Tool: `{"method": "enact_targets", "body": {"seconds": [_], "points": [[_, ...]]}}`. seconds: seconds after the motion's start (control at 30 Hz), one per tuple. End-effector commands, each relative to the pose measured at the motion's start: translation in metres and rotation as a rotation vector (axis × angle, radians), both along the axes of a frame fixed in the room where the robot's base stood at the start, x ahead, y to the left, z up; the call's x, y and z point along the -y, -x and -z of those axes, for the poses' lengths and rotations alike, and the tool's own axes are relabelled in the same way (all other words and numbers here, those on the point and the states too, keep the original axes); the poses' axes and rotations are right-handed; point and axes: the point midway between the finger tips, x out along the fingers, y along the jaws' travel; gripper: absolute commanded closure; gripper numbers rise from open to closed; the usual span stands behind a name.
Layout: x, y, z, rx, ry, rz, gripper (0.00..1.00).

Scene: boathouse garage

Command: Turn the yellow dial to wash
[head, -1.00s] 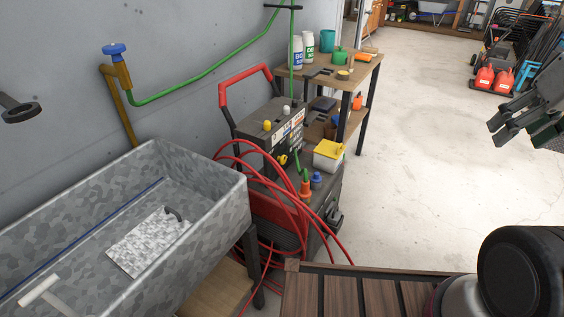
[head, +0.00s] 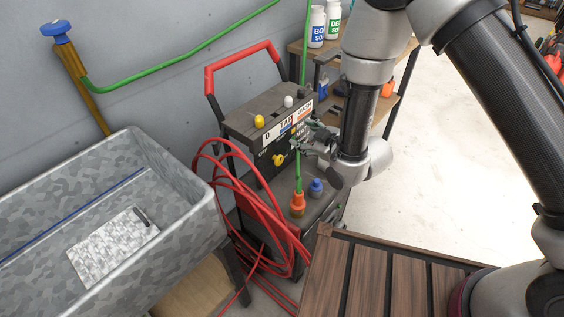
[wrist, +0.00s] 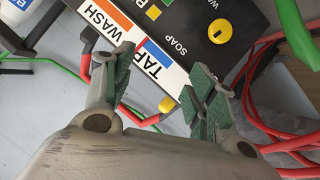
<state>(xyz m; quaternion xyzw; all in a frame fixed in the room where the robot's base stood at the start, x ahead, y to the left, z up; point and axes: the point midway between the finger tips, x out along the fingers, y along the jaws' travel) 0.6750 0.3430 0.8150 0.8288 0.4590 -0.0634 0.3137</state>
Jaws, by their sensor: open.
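The yellow dial (head: 278,160) sits on the black front panel of the washer unit (head: 240,118). In the wrist view the dial (wrist: 219,32) is at the upper right, beside the printed words SOAP and part of another word. Its pointer setting is too small to tell. My gripper (head: 308,140) is open and empty, in front of the panel and to the right of the dial. In the wrist view its two green-padded fingers (wrist: 163,75) are apart, with the TAP and WASH labels between and beyond them. The dial is apart from the fingers.
A yellow knob (head: 259,121) and a white knob (head: 288,101) stand on the unit's top. Red hose coils (head: 215,175) hang at its left. A green hose with an orange fitting (head: 298,203) rises before the panel. A metal sink (head: 195,225) is at left, a slatted wooden top (head: 350,285) below.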

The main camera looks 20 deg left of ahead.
Motion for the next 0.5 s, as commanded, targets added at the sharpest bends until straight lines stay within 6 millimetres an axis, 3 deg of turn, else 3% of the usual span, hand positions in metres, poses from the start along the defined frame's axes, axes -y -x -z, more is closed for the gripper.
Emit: {"method": "enact_targets", "body": {"seconds": [0.03,0.2,0.37,0.5], "points": [[-0.008,0.013,0.014,0.017,-0.003,-0.030,0.43],[-0.020,0.034,0.033,0.066,-0.027,-0.081,0.43],[-0.021,0.036,0.050,0.073,-0.029,-0.087,0.43],[-0.020,0.036,0.079,0.071,-0.028,-0.086,0.43]]}}
